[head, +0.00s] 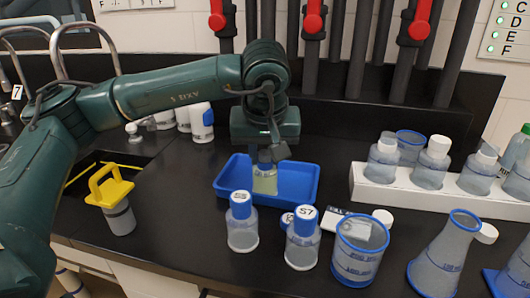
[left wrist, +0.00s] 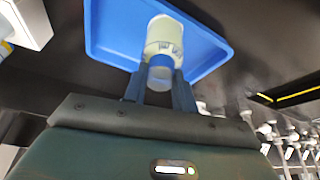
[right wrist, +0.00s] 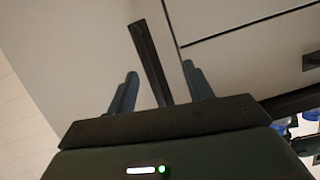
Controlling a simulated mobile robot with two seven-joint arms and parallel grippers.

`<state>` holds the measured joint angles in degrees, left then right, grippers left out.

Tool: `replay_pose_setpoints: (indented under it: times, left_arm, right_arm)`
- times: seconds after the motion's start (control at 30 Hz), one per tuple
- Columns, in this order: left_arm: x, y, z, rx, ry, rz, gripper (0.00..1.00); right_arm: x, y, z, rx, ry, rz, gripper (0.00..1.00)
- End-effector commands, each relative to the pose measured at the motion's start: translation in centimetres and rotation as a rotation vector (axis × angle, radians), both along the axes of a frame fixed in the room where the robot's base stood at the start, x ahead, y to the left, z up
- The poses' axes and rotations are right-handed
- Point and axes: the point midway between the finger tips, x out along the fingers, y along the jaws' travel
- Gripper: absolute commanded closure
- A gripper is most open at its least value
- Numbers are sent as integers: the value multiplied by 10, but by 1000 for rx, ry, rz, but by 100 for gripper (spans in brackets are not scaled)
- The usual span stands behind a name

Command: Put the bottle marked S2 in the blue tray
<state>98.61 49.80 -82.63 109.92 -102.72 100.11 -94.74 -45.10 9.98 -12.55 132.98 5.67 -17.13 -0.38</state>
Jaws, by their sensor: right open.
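The blue tray (head: 305,187) lies on the black counter in the head view, and its floor and rim show in the left wrist view (left wrist: 105,30). A blue-capped bottle with pale yellow-green contents (head: 264,184) is upright inside the tray outline; I cannot tell whether its base touches the floor. My left gripper (head: 266,157) is shut around its cap, as the left wrist view of the bottle (left wrist: 164,38) shows. Its mark is hidden. My right gripper (right wrist: 160,85) is open and empty, facing pale cabinet fronts.
A bottle marked S7 (head: 302,246), another blue-capped bottle (head: 242,230) and a beaker (head: 359,255) stand in front of the tray. A white rack (head: 400,193) with bottles is on the right. A yellow-handled container (head: 120,218) stands left, near the sink.

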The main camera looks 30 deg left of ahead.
Motion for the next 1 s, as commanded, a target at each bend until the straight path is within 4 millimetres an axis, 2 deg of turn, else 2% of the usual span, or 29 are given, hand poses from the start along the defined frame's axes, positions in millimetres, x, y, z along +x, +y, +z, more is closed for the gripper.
replay_pose_setpoints:
  times: [0.03,0.2,0.43,0.57,0.8,1.0]
  left_arm:
    - [0,0,0,0,0,0,69]
    - [0,0,0,0,0,-1,55]
    - [0,0,1,0,0,-1,54]
    - [-1,-1,9,0,-2,-2,54]
    - [-16,-10,52,-1,-5,-2,54]
    - [-31,-17,89,0,-3,-3,54]
  right_arm:
    - [-1,0,0,-1,3,0,48]
    - [-2,0,-2,-1,7,0,48]
    - [-3,0,-1,0,7,-1,48]
    - [-2,0,0,1,11,1,48]
    - [2,1,3,2,10,3,48]
    - [1,2,-4,0,37,7,48]
